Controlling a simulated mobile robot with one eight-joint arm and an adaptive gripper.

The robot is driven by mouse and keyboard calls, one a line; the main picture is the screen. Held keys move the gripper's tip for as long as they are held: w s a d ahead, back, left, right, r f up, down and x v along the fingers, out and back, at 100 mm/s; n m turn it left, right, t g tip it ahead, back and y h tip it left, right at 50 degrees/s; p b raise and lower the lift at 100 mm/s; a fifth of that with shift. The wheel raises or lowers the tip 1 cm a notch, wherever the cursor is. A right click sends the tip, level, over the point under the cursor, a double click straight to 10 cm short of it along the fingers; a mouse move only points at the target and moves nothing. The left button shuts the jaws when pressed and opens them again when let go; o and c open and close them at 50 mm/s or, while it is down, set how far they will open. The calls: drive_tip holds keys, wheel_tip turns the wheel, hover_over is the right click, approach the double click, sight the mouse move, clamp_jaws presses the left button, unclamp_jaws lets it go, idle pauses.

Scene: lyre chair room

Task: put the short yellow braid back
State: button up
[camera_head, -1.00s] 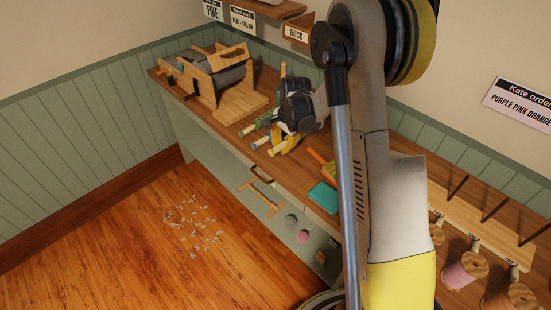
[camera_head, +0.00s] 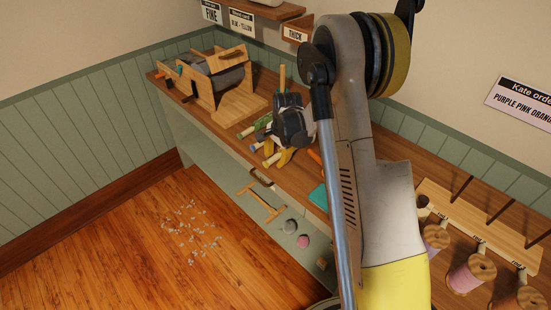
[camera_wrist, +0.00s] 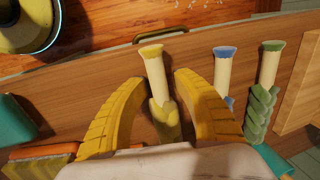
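The short yellow braid (camera_wrist: 164,112) is wrapped on the lower part of a pale peg with a yellow flared end (camera_wrist: 151,51), in the middle of the wrist view. My gripper (camera_wrist: 160,85) has its two yellow curved fingers on either side of this peg, with visible gaps to both. It is open, and the braid's lower end is hidden behind the gripper body. In the head view my gripper (camera_head: 278,158) is low over the workbench by the coloured pegs, and the braid cannot be made out clearly there.
A wooden block (camera_wrist: 300,95) is farther right. A wooden crank device (camera_head: 225,85) stands on the workbench (camera_head: 215,125). Thread spools (camera_head: 470,272) are at right.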

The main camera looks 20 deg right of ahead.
drive_tip(key=s+a+r+n+t+p, duration=0.15)
drive_tip(key=s+r, duration=0.25)
drive_tip(key=r, duration=0.6)
drive_tip(key=s+a+r+n+p, duration=0.2)
drive_tip(key=s+r+p, duration=0.1)
drive_tip(key=r, duration=0.8)
drive_tip(key=s+a+r+n+t, duration=0.1)
drive_tip(key=s+a+r+n, duration=0.1)
drive_tip(key=s, duration=0.4)
drive_tip(key=s+a+r+n+t, duration=0.1)
drive_tip(key=s+a+r+n, duration=0.1)
drive_tip(key=s+n, duration=0.3)
drive_tip(key=s+a+r+n+t, duration=0.1)
drive_tip(key=s+a+r+n, duration=0.2)
drive_tip(key=s, duration=0.6)
drive_tip(key=shift+s+h, duration=0.25)
drive_tip(key=shift+h, duration=0.05)
drive_tip(key=shift+r+n+t, duration=0.1)
drive_tip(key=shift+n+t, duration=0.15)
